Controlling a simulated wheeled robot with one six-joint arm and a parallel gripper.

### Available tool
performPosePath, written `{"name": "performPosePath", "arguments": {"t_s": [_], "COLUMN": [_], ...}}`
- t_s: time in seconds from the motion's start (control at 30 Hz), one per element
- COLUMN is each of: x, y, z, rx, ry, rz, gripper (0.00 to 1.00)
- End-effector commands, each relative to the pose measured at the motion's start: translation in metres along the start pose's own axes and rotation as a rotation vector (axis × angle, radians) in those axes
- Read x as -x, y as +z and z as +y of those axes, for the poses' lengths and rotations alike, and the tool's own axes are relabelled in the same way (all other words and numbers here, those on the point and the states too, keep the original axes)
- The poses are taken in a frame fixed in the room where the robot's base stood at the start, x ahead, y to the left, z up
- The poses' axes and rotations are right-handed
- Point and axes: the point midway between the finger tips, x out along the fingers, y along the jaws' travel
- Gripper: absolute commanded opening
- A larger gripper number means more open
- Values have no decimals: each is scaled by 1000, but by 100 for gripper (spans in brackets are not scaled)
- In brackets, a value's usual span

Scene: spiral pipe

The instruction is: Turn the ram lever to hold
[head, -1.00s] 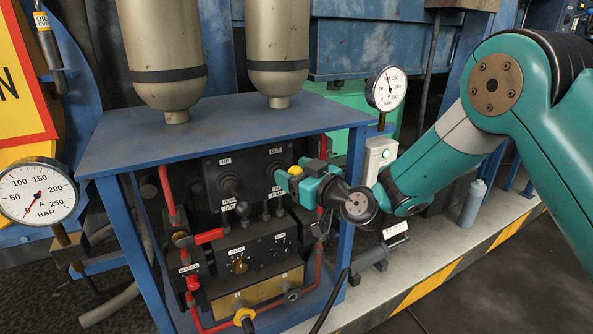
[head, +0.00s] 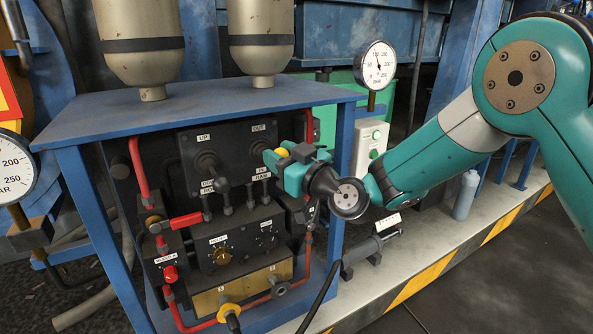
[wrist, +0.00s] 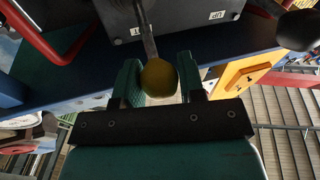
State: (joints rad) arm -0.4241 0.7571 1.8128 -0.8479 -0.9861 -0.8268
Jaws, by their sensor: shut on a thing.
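The ram lever has a yellow ball knob (head: 282,152) and sits on the right side of the dark valve block (head: 225,150). Labels OUT above and IN and RAM below surround its mount. My gripper (head: 276,160) is at this lever, reaching in from the right. In the wrist view, the yellow knob (wrist: 158,78) sits between the two green fingers (wrist: 160,85), with the thin lever rod running up from it. The gripper is shut on the knob. The fingers hide part of the lever in the head view.
A second lever with a black knob (head: 222,184) stands left of the ram lever, by UP. A blue frame post (head: 342,165) stands close right of my gripper. Red pipes (head: 140,170) and a red handle (head: 186,221) lie left. A gauge (head: 377,67) stands behind at right.

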Motion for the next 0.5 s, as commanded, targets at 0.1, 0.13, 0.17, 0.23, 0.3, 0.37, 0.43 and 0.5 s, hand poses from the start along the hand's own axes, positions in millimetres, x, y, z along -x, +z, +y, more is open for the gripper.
{"name": "performPosePath", "arguments": {"t_s": [0.1,0.13,0.17,0.23,0.3,0.37,0.43,0.5], "x": [0,0,0,1,1,2,3,3], "y": [12,13,14,16,18,20,21,24], "z": [-7,-8,-8,-9,-10,-10,-10,-11], "rx": [9,11,13,19,24,28,33,38], "ry": [-4,-4,-3,-2,0,2,4,5], "rz": [41,50,59,79,100,118,139,160], "gripper": [0,0,0,0,0,0,0,0]}}
